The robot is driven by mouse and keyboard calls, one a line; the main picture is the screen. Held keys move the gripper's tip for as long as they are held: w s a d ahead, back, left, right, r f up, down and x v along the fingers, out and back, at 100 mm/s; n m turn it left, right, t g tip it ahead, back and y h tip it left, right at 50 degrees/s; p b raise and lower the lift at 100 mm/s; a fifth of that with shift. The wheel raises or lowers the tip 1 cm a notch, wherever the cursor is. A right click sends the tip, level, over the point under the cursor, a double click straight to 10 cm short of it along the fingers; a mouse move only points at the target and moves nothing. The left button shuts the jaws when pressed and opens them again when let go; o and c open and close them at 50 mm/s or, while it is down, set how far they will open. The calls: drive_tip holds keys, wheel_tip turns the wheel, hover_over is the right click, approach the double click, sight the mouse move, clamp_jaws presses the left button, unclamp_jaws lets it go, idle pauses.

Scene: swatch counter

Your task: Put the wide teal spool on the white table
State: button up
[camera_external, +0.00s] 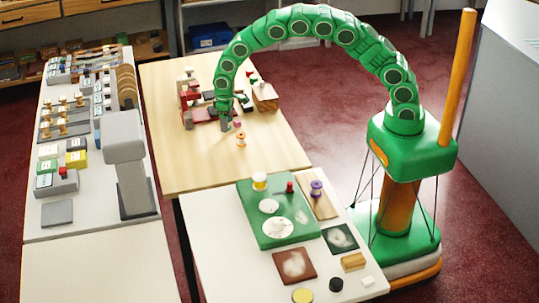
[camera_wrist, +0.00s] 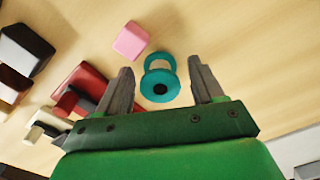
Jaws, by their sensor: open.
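The teal spool (camera_wrist: 160,72) stands on the light wooden table and shows between my fingers in the wrist view, with its dark hole facing the camera. My gripper (camera_wrist: 160,66) is open, one finger on each side of the spool; I cannot tell whether either touches it. In the external view my gripper (camera_external: 226,125) points down over the wooden table (camera_external: 185,155), and I cannot make out the teal spool there. The white table (camera_external: 218,262) stands in front of the wooden one.
A pink block (camera_wrist: 131,40) lies close to the spool. An orange-brown spool (camera_external: 241,139) stands nearby. Red and dark items crowd the left of my gripper. The white table holds a green board (camera_external: 258,238), a purple spool (camera_external: 316,190) and several small pieces; its front left is bare.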

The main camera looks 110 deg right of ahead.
drive_tip(key=shift+r, duration=0.15)
wheel_tip(320, 180, up, 11)
drive_tip(key=shift+o, duration=0.5)
drive_tip(key=shift+r, duration=0.5)
wheel_tip(320, 180, down, 6)
drive_tip(key=shift+s+r, duration=0.1)
drive_tip(key=shift+r, duration=0.1)
drive_tip(key=shift+w+d+f, duration=0.1)
drive_tip(key=shift+w+f, duration=0.05)
drive_tip(key=shift+f, duration=1.65)
drive_tip(key=shift+w+f, duration=0.1)
drive_tip(key=shift+f, duration=1.65)
drive_tip(key=c, duration=1.2)
